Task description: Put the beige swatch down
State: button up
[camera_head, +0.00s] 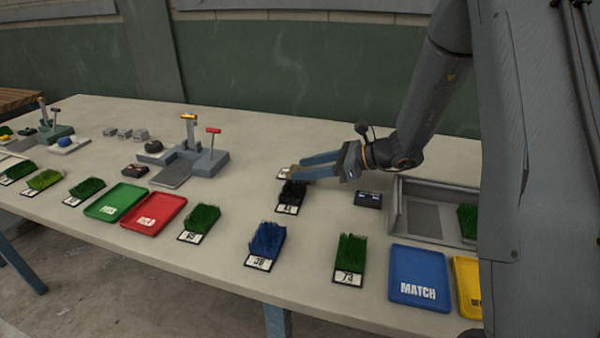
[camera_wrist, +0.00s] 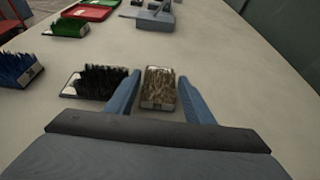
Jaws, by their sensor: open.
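The beige swatch (camera_wrist: 158,88) sits on the table between the two blue fingers of my gripper (camera_wrist: 160,95) in the wrist view. A gap shows between it and at least the right finger, and the gripper is open. In the head view my gripper (camera_head: 312,166) reaches left, low over the table, and the beige swatch (camera_head: 284,173) is mostly hidden behind the fingers and the black swatch. The black swatch (camera_wrist: 98,80) lies just left of the left finger; it also shows in the head view (camera_head: 291,194).
Blue (camera_head: 266,243) and green (camera_head: 350,256) swatches lie along the front. A blue MATCH tray (camera_head: 419,277) and yellow tray (camera_head: 468,285) stand front right. A grey open box (camera_head: 400,212) and small dark device (camera_head: 367,199) are right of the gripper.

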jog(key=shift+w+a+f, duration=0.25)
jog(key=shift+a+f, duration=0.1)
jog(key=shift+a, duration=0.25)
jog(key=c, duration=0.8)
